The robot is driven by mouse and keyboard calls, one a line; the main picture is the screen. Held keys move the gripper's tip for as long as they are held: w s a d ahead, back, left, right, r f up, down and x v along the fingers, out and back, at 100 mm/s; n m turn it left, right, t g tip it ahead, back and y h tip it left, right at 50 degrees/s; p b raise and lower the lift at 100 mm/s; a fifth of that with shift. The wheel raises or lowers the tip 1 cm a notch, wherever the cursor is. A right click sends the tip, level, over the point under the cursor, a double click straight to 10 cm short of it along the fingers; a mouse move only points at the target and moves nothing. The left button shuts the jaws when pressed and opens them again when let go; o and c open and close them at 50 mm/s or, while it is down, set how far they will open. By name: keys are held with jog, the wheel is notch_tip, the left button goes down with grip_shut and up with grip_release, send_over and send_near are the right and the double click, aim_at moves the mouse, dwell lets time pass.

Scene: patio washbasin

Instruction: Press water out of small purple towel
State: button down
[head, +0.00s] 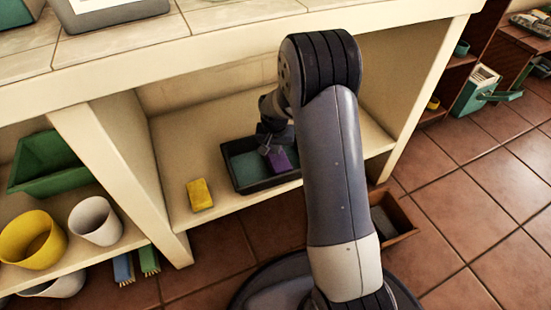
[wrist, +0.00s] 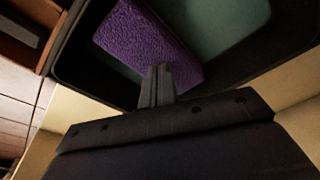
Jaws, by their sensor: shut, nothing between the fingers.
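The small purple towel (head: 280,160) lies folded in a dark tray (head: 240,188) with a green inner floor, inside the open shelf bay. In the wrist view the towel (wrist: 146,45) looks like a thick fuzzy block lying flat on the green floor (wrist: 232,27). My gripper (head: 266,150) is inside the bay over the tray, beside the towel in the head view. In the wrist view its fingers (wrist: 157,72) are together, with nothing between them, and their tips overlap the towel's near edge. I cannot tell whether they touch it. My arm hides part of the tray's right side.
A yellow sponge (head: 199,194) lies left of the tray on the shelf. A brown box (head: 397,222) stands on the floor at right. A green bin (head: 45,160), a yellow pot (head: 32,240) and a white pot (head: 96,220) fill the left bay. The counter's edge overhangs the bay.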

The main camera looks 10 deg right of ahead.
notch_tip(320, 180, up, 7)
jog(key=p, duration=0.4)
jog(key=shift+w+r+p, duration=0.15)
jog(key=shift+p, duration=0.15)
notch_tip(320, 180, down, 8)
jog(key=b, duration=0.6)
jog(key=shift+r, duration=0.2)
jog(key=shift+r, duration=0.1)
